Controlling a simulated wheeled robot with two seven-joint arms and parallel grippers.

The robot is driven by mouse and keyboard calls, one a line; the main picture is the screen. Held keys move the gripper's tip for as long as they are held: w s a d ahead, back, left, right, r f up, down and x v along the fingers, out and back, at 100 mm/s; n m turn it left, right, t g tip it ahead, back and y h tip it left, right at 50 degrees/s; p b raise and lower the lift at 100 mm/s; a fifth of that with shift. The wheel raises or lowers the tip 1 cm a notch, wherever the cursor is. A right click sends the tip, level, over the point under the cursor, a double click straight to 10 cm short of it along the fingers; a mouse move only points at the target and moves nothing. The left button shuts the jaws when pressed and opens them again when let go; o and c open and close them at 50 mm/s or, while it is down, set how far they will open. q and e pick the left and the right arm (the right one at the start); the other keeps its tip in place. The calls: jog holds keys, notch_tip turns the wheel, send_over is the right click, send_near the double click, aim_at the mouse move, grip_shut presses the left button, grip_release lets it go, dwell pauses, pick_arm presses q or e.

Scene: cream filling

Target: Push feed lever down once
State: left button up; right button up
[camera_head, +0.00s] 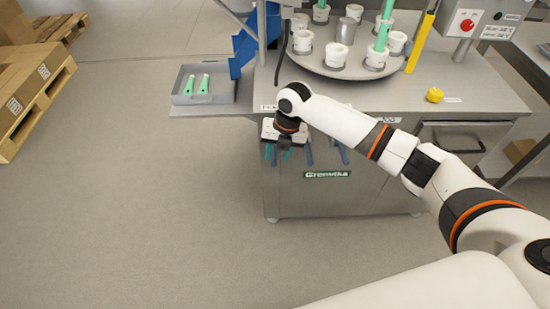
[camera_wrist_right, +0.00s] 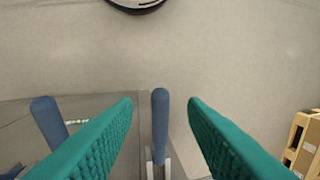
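Blue-handled levers stick out from the front of the steel filling machine (camera_head: 355,190). In the head view two show right of my gripper, one at its side (camera_head: 309,153) and one farther right (camera_head: 343,153). My right gripper (camera_head: 278,153) is at the machine's front left, pointing down, with teal fingers. In the right wrist view its fingers (camera_wrist_right: 160,112) are open, with one blue lever (camera_wrist_right: 160,125) between them, not visibly touched by either. Another blue lever (camera_wrist_right: 48,122) is outside the left finger. I cannot tell which is the feed lever. My left gripper is not in view.
A round turntable (camera_head: 345,66) with several white cups stands on the machine. A grey tray (camera_head: 203,85) with two green items sits on the left shelf. A yellow knob (camera_head: 434,95) and a red switch (camera_head: 467,25) are at right.

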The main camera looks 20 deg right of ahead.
aim_at(275, 162)
jog(key=shift+w+a+f, duration=0.1)
jog(key=shift+a+f, duration=0.1)
jog(key=shift+f, duration=0.7)
jog(key=shift+a+f, duration=0.15)
jog(key=shift+f, duration=0.75)
grip_shut()
